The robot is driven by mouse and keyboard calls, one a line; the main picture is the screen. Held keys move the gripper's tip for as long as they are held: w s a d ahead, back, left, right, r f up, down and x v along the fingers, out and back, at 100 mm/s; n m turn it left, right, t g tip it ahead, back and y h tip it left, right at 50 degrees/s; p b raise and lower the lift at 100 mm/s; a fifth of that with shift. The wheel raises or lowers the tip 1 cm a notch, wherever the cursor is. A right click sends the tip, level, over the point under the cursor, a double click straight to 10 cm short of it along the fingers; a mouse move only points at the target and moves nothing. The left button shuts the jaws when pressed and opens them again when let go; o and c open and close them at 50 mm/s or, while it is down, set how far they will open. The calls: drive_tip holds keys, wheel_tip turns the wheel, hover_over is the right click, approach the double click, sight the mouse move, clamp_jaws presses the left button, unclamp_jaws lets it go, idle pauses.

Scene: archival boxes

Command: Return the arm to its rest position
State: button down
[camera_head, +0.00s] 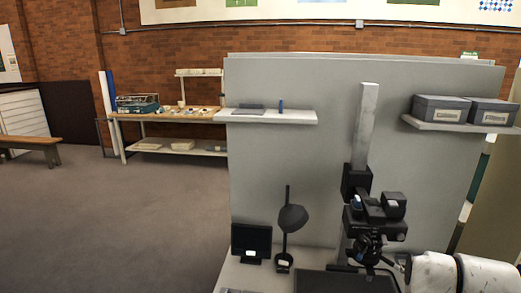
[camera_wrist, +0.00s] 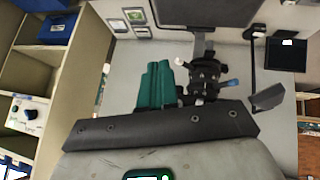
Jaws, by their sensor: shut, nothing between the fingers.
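My gripper (camera_wrist: 158,65) shows in the wrist view as two teal fingers side by side. They are shut against each other and hold nothing. They rise from a dark bolted bar over a pale body. Their tips point at the grey surface and look clear of the black stand head (camera_wrist: 205,75) to their right; the distance is hard to judge. In the head view, a pale link of my arm (camera_head: 435,272) enters at the lower right; the fingers are not visible there.
The black camera-like stand (camera_head: 365,215), the lamp (camera_head: 291,217) and the small dark screen (camera_head: 251,241) stand close before the grey panel (camera_head: 300,150). Two grey boxes (camera_head: 441,108) sit on the right shelf. Wooden compartments (camera_wrist: 60,65) hold blue boxes. Open floor (camera_head: 110,215) lies left.

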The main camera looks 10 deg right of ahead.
drive_tip(key=s+a+f+g+y, duration=0.1)
drive_tip(key=s+a+f, duration=0.4)
drive_tip(key=s+f, duration=0.2)
drive_tip(key=s+a+f+n+g+y, duration=0.1)
drive_tip(key=s+a+f, duration=0.4)
drive_tip(key=s, duration=0.6)
drive_tip(key=s+a+f+g+y, duration=0.2)
drive_tip(key=s+a+f, duration=0.3)
drive_tip(key=s+f, duration=0.4)
drive_tip(key=shift+s+n+g, duration=0.15)
drive_tip(key=shift+n+g, duration=0.25)
drive_tip(key=shift+g, duration=0.3)
drive_tip(key=shift+a, duration=0.1)
